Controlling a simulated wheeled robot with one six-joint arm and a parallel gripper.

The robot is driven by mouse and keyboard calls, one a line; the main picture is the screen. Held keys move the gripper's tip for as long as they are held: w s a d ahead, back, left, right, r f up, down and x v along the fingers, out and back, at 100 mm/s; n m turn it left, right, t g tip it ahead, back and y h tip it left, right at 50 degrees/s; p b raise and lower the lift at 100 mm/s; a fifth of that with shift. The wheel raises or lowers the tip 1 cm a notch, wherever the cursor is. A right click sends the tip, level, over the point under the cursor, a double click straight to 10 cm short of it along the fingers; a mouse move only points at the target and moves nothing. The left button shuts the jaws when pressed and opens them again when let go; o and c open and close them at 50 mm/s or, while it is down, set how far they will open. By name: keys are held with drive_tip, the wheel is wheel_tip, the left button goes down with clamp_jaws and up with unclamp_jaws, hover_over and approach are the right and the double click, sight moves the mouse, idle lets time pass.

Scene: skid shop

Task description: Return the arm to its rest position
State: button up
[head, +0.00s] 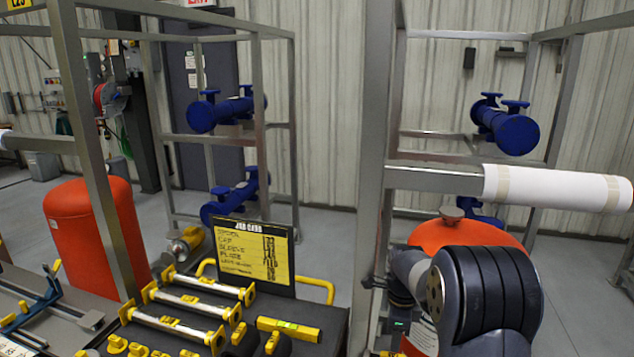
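My arm (482,300) shows at the lower right as thick dark, ribbed and grey links, folded close in front of an orange tank (462,236). Its end is hidden behind its own links or out of the picture, so I cannot make out my gripper's fingers or anything held in them.
A dark cart below holds yellow-ended spools (188,304), a yellow level (289,329) and a job card board (252,256). Grey steel frames (375,170) stand left and right, with blue vessels (505,125) behind. A white-wrapped pipe (556,188) juts right above my arm.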

sight(393, 355)
wheel_tip(393, 355, down, 8)
drive_tip(key=b, duration=0.6)
drive_tip(key=shift+b, duration=0.35)
drive_tip(key=d, duration=0.2)
drive_tip(key=s+d, duration=0.1)
drive_tip(key=d, duration=0.2)
drive_tip(key=s+d+r, duration=0.1)
drive_tip(key=d, duration=0.2)
drive_tip(key=shift+s, duration=0.15)
